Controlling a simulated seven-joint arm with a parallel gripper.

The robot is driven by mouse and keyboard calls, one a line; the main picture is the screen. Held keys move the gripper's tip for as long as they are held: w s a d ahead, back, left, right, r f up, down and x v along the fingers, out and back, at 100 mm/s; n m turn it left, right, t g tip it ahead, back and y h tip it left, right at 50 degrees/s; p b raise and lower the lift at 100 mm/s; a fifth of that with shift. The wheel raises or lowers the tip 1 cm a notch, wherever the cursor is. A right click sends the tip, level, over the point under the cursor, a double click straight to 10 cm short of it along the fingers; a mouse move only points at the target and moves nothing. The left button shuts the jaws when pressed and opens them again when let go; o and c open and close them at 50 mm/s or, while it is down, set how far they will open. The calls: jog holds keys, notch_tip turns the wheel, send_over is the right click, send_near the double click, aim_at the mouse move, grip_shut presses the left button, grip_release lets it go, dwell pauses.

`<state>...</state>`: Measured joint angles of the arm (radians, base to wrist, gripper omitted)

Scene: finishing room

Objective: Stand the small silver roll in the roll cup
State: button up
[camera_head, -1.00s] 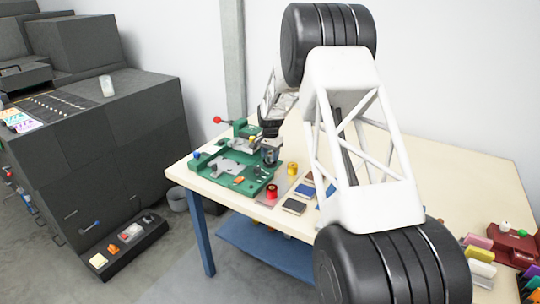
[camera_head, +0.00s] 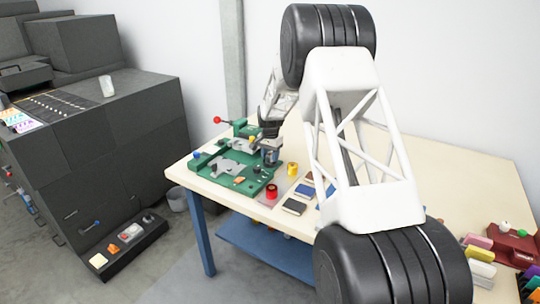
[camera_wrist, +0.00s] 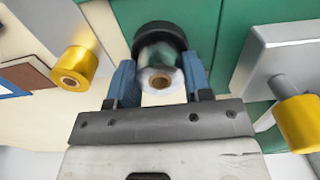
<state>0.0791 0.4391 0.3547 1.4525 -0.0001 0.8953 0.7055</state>
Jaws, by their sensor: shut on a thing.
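The small silver roll (camera_wrist: 158,76) is between the blue fingers of my gripper (camera_wrist: 160,68) in the wrist view, its pale end with a tan core facing the camera. My gripper is shut on it. A black round cup rim (camera_wrist: 160,32) shows right behind the roll, in line with it. I cannot tell how deep the roll sits in the cup. In the head view my gripper (camera_head: 270,151) is low over the right end of the green press base (camera_head: 235,188). The roll and cup are too small to make out there.
A gold roll (camera_head: 292,169) and a red roll (camera_head: 271,191) stand close to the right of the base. Dark and blue flat pads (camera_head: 294,206) lie beside them. A red-knobbed lever (camera_head: 218,120) sticks up at the back left. My arm hides much of the table's right half.

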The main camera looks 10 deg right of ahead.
aim_at(270, 154)
jog(key=shift+f, duration=0.5)
jog(key=o, duration=0.6)
jog(key=shift+r, duration=5.45)
